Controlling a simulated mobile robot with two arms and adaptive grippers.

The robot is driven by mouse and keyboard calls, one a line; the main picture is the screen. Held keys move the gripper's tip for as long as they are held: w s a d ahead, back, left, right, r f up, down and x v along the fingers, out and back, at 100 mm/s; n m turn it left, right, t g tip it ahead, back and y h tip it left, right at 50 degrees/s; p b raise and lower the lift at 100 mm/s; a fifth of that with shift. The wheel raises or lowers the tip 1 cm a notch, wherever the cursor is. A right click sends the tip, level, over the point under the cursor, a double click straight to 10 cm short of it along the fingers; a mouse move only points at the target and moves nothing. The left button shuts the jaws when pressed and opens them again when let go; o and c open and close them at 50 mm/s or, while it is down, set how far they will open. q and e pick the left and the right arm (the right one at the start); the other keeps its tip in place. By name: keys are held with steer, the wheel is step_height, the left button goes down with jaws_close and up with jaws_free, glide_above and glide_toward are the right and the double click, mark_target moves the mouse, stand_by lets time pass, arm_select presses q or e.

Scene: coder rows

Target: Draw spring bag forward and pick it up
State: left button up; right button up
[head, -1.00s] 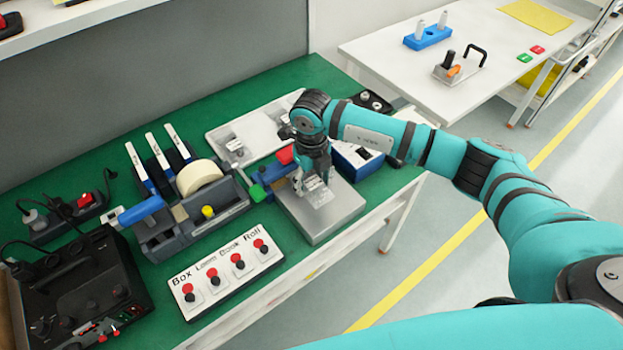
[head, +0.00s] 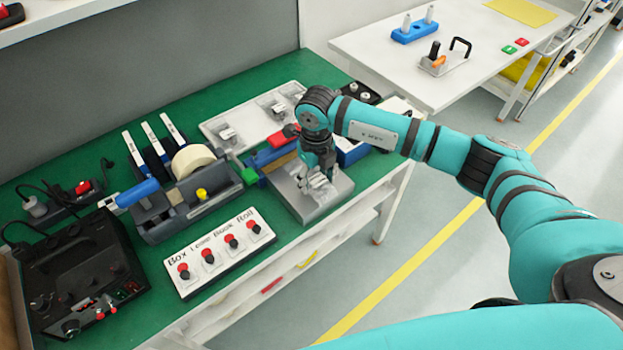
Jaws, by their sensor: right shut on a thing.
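My right gripper (head: 318,176) points down over the flat grey metal plate (head: 309,209) near the table's front edge. It is shut on a small clear spring bag (head: 319,187), whose pale, shiny contents show just below the fingers. The bag is at or just above the plate's surface; I cannot tell whether it touches. The fingers partly hide the bag. My left gripper is not in view.
A white tray (head: 217,123) with several small bags lies behind the plate. A white side table (head: 375,62) is at the back right.

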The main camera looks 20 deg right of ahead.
mark_target(317, 180)
steer(key=shift+s+d, duration=0.1)
steer(key=shift+s, duration=0.2)
steer(key=shift+w, duration=0.1)
steer(key=o, duration=1.2)
steer(key=shift+o, duration=0.2)
step_height(317, 180, up, 12)
